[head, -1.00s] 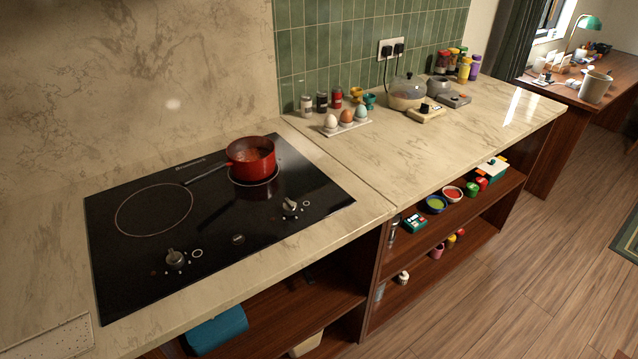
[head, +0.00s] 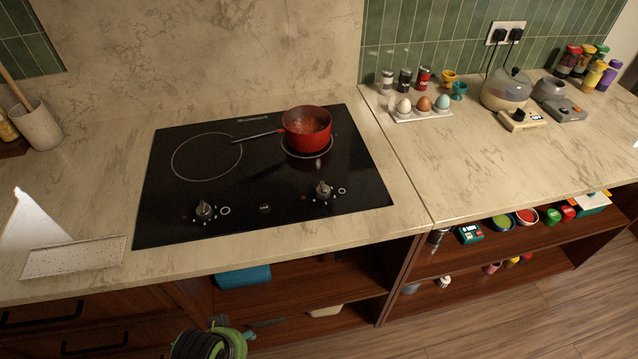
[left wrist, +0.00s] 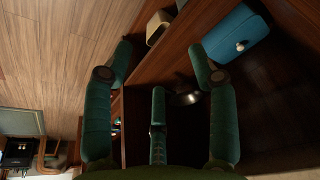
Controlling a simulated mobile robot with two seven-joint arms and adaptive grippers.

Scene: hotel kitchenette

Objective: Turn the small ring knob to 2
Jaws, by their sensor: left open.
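The black cooktop (head: 265,229) has two grey knobs along its front edge. The right knob (head: 323,190) has a smaller ring mark beside it and sits in front of the smaller ring, where a red saucepan (head: 306,130) stands. The left knob (head: 204,210) has a larger ring mark and is in front of the larger empty ring. The knob pointer settings are too small to read. My left gripper (left wrist: 160,65) is open and empty, its green fingers spread, beside the shelves below the counter. Green and black parts of mine show at the bottom of the head view, well below the knobs. My right gripper is not in view.
A speckled tray (head: 75,258) lies on the counter left of the cooktop. An egg holder (head: 423,114) with eggs stands to the right. The counter edge and open shelves, with a blue box (head: 243,276), lie below the cooktop. The space above the knobs is clear.

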